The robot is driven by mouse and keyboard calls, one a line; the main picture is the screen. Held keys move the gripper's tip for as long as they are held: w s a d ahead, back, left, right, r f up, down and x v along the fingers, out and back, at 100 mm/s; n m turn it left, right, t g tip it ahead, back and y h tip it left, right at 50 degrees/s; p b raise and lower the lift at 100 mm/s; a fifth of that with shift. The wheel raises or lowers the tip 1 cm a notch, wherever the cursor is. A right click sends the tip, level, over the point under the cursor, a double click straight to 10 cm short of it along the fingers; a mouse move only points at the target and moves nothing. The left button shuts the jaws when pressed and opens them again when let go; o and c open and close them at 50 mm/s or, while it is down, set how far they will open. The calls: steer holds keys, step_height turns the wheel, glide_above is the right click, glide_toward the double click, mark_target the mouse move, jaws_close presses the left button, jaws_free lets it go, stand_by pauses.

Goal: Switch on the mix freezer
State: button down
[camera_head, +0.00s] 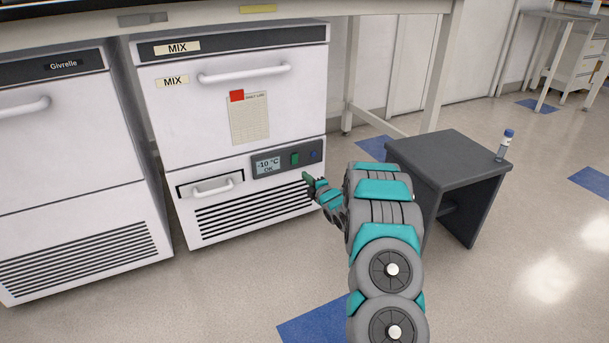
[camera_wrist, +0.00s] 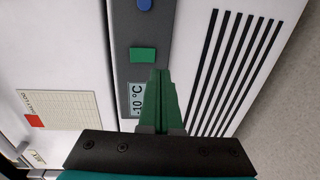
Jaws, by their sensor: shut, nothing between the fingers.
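The mix freezer (camera_head: 290,110) is a white under-bench unit with MIX labels, standing under the bench. Its dark control panel (camera_head: 287,160) has a lit display (camera_head: 268,166) reading "-10 °C OK", a green switch (camera_head: 295,158) and a blue round button (camera_head: 314,155). The wrist view also shows the green switch (camera_wrist: 143,54), the blue button (camera_wrist: 145,4) and part of the lit display (camera_wrist: 137,97). My gripper (camera_head: 306,177) is shut and empty, in front of the freezer just below the panel. In the wrist view its green fingertips (camera_wrist: 161,75) appear beside the green switch; contact cannot be told.
A second white freezer labelled Givrelle (camera_head: 70,130) stands at the left. A drawer handle (camera_head: 212,187) and vent slats (camera_head: 250,212) sit below the panel. Open floor lies in front.

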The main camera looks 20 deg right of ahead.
steer(key=s, duration=0.7)
steer(key=shift+d+f, duration=0.15)
steer(key=shift+f, duration=0.25)
